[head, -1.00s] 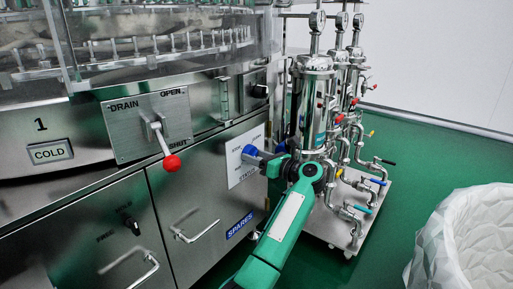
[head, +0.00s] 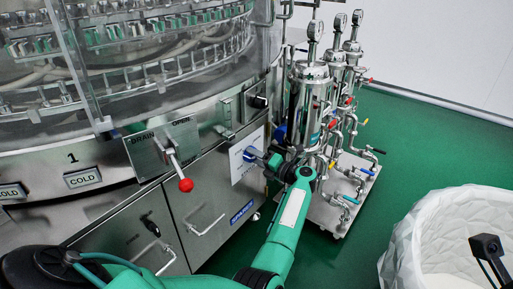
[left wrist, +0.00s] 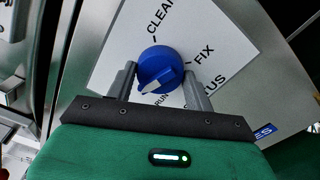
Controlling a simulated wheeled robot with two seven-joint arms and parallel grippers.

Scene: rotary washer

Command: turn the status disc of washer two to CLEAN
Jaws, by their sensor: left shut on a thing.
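The blue status disc (head: 249,155) sits on a white status plate (head: 240,171) on the washer's steel front. In the left wrist view, the blue disc (left wrist: 160,62) has a white pointer mark on its lower part, near the word RUN. CLEAN stands on the plate (left wrist: 205,28) at the upper left of the disc and FIX to its right. My left gripper (left wrist: 162,85) is shut on the disc, one grey finger on each side. In the head view, my left gripper (head: 268,158) is at the plate.
A red-knobbed drain lever (head: 180,172) sticks out left of the status plate. Drawer handles and a blue SPARES label (head: 242,212) are below. A piped filter stand (head: 345,200) is close on the right. A white bin (head: 405,250) stands lower right. Green floor lies between.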

